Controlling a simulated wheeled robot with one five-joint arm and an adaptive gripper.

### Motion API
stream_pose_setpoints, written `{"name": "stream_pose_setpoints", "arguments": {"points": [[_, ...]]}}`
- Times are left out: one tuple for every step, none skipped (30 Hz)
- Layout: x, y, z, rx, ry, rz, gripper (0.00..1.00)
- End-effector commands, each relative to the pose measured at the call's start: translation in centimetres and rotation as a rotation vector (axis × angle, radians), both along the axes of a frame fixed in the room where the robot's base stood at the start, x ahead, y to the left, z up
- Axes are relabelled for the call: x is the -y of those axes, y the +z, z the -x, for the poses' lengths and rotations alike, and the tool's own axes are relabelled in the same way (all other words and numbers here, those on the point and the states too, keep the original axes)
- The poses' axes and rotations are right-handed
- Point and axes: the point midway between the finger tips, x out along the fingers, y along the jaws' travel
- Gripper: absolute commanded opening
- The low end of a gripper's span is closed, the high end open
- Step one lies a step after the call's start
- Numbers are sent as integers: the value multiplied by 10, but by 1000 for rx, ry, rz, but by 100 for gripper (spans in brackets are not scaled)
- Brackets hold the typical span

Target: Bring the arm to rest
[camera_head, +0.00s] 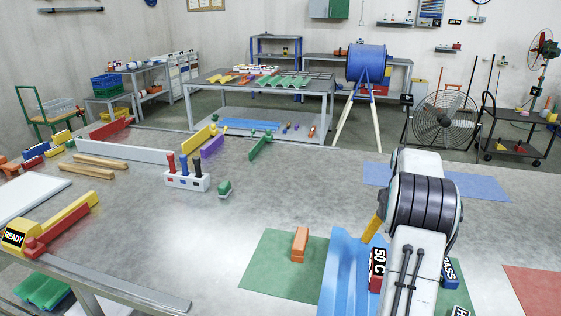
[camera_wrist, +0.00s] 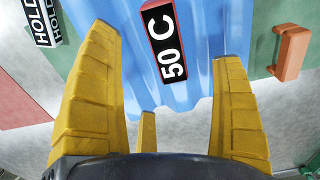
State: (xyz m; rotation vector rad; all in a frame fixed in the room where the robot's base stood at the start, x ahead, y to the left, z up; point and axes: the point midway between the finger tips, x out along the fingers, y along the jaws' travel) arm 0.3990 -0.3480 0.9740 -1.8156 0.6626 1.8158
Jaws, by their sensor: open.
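My gripper (camera_wrist: 163,52) is open, with its yellow fingers spread wide and nothing held between them in the wrist view. It hangs above a blue corrugated sheet, which shows in the wrist view (camera_wrist: 205,70) and the head view (camera_head: 343,275). A black "50 C" label block (camera_wrist: 165,42) lies at the sheet, ahead of the fingers; it also shows in the head view (camera_head: 377,268). In the head view my arm hides most of the gripper; one yellow finger shows to its left. I cannot tell how high the fingertips are above the sheet.
An orange block (camera_head: 299,244) sits on a green mat (camera_head: 262,275) left of the sheet. A PASS label (camera_head: 450,272) stands right of my arm. A red mat (camera_head: 535,290) lies at right. The grey table's middle is clear.

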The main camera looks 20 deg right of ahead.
Motion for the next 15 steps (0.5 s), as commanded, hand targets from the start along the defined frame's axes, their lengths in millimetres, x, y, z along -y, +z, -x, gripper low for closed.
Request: {"name": "stream_pose_setpoints", "arguments": {"points": [[0,0,0,0,0,0,87],[0,0,0,0,0,0,87],[0,0,0,0,0,0,87],[0,0,0,0,0,0,87],[0,0,0,0,0,0,87],[0,0,0,0,0,0,87],[-4,3,-1,2,7,2,87],[-9,6,-2,5,14,5,87],[-16,11,-4,9,27,8,87],[-24,16,-5,12,39,12,87],[-32,21,-7,16,52,16,87],[-46,29,-9,24,74,23,87],[-57,35,-10,30,92,28,87],[-70,41,-10,37,111,32,87],[-88,50,-10,47,139,41,87]]}}
